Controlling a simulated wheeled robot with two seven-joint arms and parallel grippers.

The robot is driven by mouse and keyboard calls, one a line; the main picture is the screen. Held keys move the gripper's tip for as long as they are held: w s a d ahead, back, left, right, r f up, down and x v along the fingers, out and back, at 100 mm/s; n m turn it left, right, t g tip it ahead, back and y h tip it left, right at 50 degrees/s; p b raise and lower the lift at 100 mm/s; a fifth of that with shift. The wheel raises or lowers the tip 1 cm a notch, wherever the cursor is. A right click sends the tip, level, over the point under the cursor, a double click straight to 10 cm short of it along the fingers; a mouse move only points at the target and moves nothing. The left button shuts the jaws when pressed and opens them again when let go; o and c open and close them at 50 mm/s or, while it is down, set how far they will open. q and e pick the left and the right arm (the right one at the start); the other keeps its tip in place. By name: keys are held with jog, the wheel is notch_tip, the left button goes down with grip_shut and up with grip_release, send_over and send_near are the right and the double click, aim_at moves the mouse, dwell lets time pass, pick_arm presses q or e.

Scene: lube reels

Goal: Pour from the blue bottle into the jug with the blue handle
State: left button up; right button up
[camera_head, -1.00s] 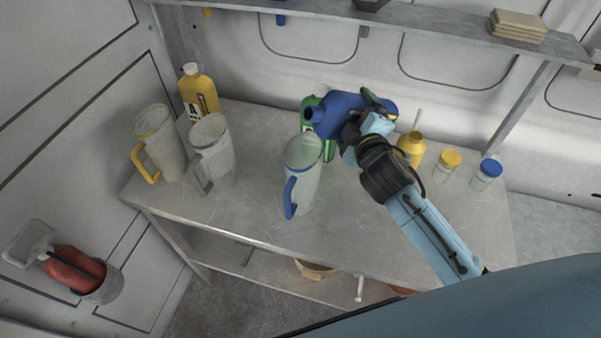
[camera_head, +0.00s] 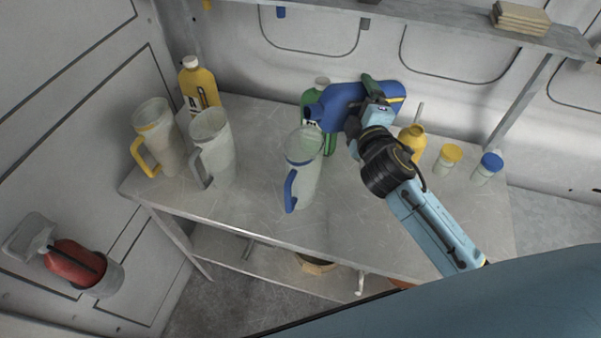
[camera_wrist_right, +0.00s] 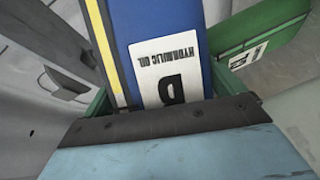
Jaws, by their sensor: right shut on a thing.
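The blue bottle (camera_head: 345,101) is tilted nearly on its side in the head view, its neck pointing left, above and just behind the rim of the jug with the blue handle (camera_head: 304,160). My right gripper (camera_head: 374,95) is shut on the bottle's body. The bottle's label, reading "hydraulic oil", fills the middle of the right wrist view (camera_wrist_right: 170,55). The jug stands upright on the bench, its blue handle toward the front left. I cannot tell whether any liquid is flowing or what is in the jug. My left gripper is not in view.
A green bottle (camera_head: 319,88) stands right behind the jug. A grey-handled jug (camera_head: 213,150), a yellow-handled jug (camera_head: 158,135) and a yellow bottle (camera_head: 197,85) are at left. A yellow oil can (camera_head: 412,138) and two small jars are at right. The bench front (camera_head: 330,225) is clear.

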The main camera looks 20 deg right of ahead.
jog(key=shift+r, duration=0.2)
dwell(0.4)
jog(key=shift+r+n, duration=0.35)
jog(key=shift+n, duration=0.25)
jog(key=shift+r, duration=0.1)
jog(key=shift+n+t, duration=0.3)
dwell(0.4)
jog(key=shift+r, duration=0.25)
dwell(0.4)
jog(key=shift+r+n, duration=0.15)
jog(key=shift+n, duration=0.25)
